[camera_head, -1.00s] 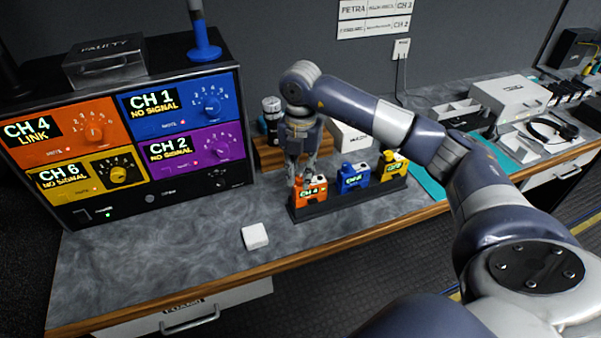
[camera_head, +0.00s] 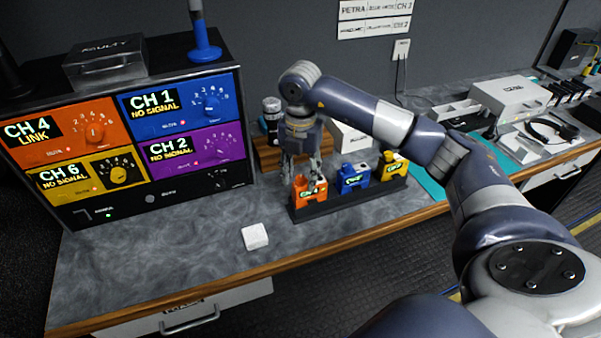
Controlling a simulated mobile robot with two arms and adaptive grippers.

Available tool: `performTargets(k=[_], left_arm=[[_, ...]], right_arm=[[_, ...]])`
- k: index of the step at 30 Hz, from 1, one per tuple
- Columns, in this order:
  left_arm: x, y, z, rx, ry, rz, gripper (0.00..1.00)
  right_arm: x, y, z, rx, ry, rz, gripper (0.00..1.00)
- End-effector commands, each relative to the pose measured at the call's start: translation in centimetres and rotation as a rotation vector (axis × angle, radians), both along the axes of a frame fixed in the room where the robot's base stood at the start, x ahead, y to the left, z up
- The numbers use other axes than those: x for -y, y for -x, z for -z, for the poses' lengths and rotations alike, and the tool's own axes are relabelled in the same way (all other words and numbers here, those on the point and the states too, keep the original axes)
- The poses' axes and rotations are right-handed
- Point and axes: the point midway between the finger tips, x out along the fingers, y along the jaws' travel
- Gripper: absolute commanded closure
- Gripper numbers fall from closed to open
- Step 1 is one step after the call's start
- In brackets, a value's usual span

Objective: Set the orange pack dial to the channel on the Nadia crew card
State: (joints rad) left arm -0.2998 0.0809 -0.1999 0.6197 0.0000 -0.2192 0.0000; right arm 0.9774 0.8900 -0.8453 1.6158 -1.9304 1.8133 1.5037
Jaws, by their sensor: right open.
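The orange pack (camera_head: 308,194) stands at the left end of a dark rack on the bench. It has a small lit display, too small to read surely now. My right gripper (camera_head: 301,178) points down at the pack's top, its fingers apart and partly hiding the dial area. I cannot tell whether the fingers touch the dial. I cannot make out a Nadia name. My left gripper is not in view.
A blue pack (camera_head: 354,179) and a yellow pack (camera_head: 393,166) stand beside the orange one in the rack (camera_head: 340,204). A receiver stack (camera_head: 125,130) at left shows CH 4 LINK on its orange unit. A white block (camera_head: 255,236) lies in front on the bench.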

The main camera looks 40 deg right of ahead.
Motion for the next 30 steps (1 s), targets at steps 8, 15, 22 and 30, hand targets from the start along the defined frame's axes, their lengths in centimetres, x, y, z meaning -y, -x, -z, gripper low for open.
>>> performTargets(k=[8, 15, 22, 30], left_arm=[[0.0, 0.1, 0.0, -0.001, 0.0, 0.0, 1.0], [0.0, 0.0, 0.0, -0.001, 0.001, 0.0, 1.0], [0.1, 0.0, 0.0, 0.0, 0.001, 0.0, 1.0], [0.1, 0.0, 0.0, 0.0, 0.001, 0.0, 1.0]], right_arm=[[0.0, -0.1, -3.1, 0.004, -0.001, 0.0, 0.58], [0.0, -0.1, -8.8, 0.006, 0.0, 0.0, 0.58], [0.0, -0.1, -11.4, 0.003, 0.002, 0.001, 0.58], [0.0, 0.0, -12.0, 0.0, 0.0, 0.0, 0.58]])
